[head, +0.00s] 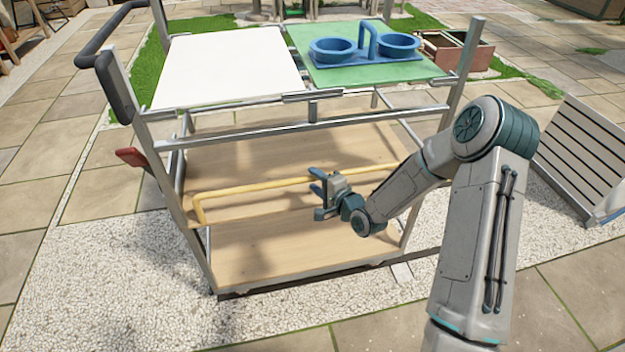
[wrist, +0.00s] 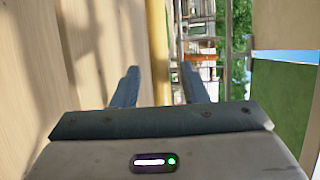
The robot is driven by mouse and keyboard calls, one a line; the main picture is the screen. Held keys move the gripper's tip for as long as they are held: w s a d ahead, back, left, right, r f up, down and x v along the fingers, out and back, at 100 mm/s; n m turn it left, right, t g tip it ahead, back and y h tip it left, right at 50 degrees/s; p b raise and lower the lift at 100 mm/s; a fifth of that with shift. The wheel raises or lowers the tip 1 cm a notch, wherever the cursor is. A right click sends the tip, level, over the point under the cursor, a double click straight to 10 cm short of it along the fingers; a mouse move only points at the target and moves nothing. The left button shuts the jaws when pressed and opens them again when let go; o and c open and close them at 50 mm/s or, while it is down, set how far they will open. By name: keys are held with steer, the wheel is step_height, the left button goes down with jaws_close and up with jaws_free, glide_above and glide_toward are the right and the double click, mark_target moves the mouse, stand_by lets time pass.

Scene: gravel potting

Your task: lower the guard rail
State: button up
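In the wrist view the yellow bar (wrist: 157,55) runs upright in the picture between the two spread fingers of my gripper (wrist: 158,82). The fingers are open, with a gap beside the bar. I cannot tell whether either finger touches it.
The cart's wooden lower shelf (head: 300,235) is empty. Its top carries a white panel (head: 230,65) and a green panel (head: 345,72) with a blue two-ring holder (head: 350,58). A front crossbar (head: 320,132) lies above my gripper. A slatted grey panel (head: 590,150) stands right.

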steer(key=shift+x, duration=0.95)
steer(key=shift+c, duration=0.3)
jaws_close()
steer(key=shift+s+f, duration=0.1)
